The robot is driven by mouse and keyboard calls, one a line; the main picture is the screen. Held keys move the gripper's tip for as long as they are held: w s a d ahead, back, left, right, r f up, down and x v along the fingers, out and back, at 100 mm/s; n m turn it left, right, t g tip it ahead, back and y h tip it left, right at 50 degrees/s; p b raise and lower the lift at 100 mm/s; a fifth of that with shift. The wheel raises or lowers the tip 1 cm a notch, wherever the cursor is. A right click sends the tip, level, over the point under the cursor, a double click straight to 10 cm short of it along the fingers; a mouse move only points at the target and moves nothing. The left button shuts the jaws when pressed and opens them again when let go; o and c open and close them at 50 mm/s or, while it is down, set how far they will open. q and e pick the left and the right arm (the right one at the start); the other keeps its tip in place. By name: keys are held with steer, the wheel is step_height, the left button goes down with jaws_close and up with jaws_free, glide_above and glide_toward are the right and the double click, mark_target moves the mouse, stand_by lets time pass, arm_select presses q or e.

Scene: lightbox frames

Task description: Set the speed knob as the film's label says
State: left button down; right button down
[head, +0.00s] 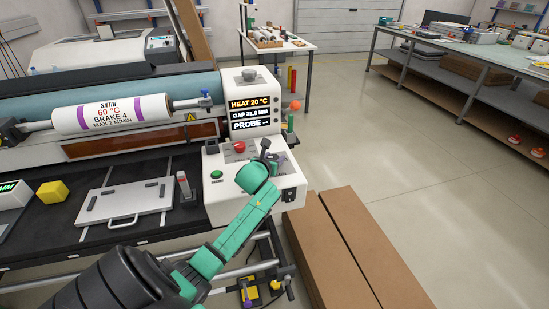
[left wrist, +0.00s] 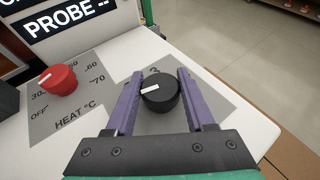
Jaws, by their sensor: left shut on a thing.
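The film roll (head: 98,114) lies on its shaft at the left in the head view. Its label reads SATIN, 60 °C, BRAKE 4, MAX 2 M/MIN. My left gripper (head: 272,155) is over the right part of the white control panel (head: 222,199). In the left wrist view its purple fingers (left wrist: 158,92) are shut on the sides of a black knob (left wrist: 160,97), whose white pointer mark points left. A figure that looks like a 2 shows above the knob; the rest of its scale is hidden by the fingers and the knob. My right gripper is not seen.
A red knob (left wrist: 58,80) with a HEAT °C scale sits left of the black knob. The display (head: 250,113) reads HEAT 20 °C, GAP 21.0 MM, PROBE --. A green button (head: 216,174) is at the panel's left. Cardboard boxes (head: 345,245) lie right of the machine.

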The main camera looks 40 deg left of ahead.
arm_select(q)
steer(key=shift+s+r+m+h+p, duration=0.1)
steer(key=shift+s+m+h+p, duration=0.1)
steer(key=shift+m+h+p, duration=0.75)
steer(key=shift+m+t+h+p, duration=0.25)
steer(key=shift+t+p, duration=0.05)
steer(key=shift+p, duration=0.1)
steer(key=shift+m+h, duration=0.3)
steer(key=shift+h, duration=0.2)
steer(key=shift+f+m+h, duration=0.2)
steer(key=shift+m+h, duration=0.2)
steer(key=shift+h, duration=0.1)
steer(key=m+h+b, duration=0.2)
steer(key=b, duration=0.2)
steer(key=m+h+b, duration=0.3)
steer(key=b, duration=0.2)
steer(key=shift+f+g+h, duration=0.2)
steer(key=shift+g+h, duration=0.1)
steer(key=shift+g, duration=0.1)
steer(key=shift+d+r+m+g+h+b, duration=0.15)
steer(key=shift+r+m+g+h+b, duration=0.15)
steer(key=shift+m+h+b, duration=0.35)
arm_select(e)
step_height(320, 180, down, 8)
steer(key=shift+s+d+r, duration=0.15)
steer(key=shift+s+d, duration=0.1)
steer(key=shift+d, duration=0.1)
